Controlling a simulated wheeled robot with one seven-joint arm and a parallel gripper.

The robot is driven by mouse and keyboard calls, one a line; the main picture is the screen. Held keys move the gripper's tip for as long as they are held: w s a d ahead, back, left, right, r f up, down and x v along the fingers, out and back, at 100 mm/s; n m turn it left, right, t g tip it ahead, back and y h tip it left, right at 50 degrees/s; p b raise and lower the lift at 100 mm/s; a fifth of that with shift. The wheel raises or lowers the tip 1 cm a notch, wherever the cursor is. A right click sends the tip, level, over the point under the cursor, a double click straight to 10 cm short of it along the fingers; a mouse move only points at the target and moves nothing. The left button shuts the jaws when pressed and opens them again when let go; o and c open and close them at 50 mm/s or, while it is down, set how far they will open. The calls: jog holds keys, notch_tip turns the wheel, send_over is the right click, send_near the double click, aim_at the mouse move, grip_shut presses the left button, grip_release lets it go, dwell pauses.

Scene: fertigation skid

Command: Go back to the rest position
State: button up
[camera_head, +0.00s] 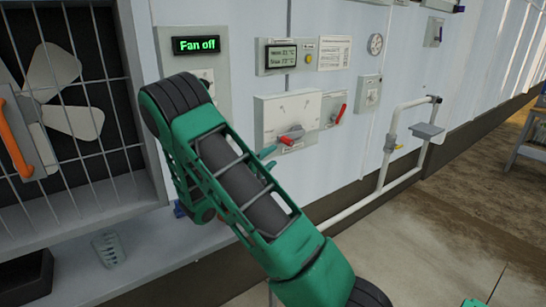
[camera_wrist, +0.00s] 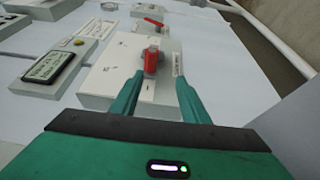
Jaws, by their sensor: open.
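My gripper (camera_head: 269,158) is open, its teal fingers in front of the white panel box (camera_head: 272,107) on the wall. It also shows in the wrist view (camera_wrist: 159,82), with one finger to each side of the picture's middle and nothing held. A red-handled rotary switch (camera_wrist: 151,62) on the box shows beyond the gap between the fingertips. The same red handle (camera_head: 296,157) shows just right of the fingers in the head view. I cannot tell whether a finger touches it. My green arm hides part of the wall and ledge.
A display (camera_head: 196,45) reads "Fan off". A caged fan (camera_head: 70,90) with an orange handle (camera_head: 15,138) is at left. A second red lever (camera_head: 341,114) sits right of the box. White pipework (camera_head: 385,165) runs along the wall. The floor at right (camera_head: 440,230) is clear.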

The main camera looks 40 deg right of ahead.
jog(key=shift+s+a, duration=0.15)
jog(key=shift+a, duration=0.2)
dwell(0.3)
jog(key=s+d+f+m+g+y, duration=0.1)
jog(key=s+m+g+y, duration=0.25)
jog(key=s, duration=0.55)
jog(key=s+d+m+g+y, duration=0.25)
jog(key=s+m+y, duration=0.2)
jog(key=s, duration=0.45)
jog(key=s+a+r+m+y, duration=0.2)
jog(key=s+a+y, duration=0.7)
jog(key=s+a, duration=1)
jog(key=shift+a+r+t, duration=0.3)
jog(key=shift+a+t, duration=0.1)
jog(key=shift+a, duration=0.55)
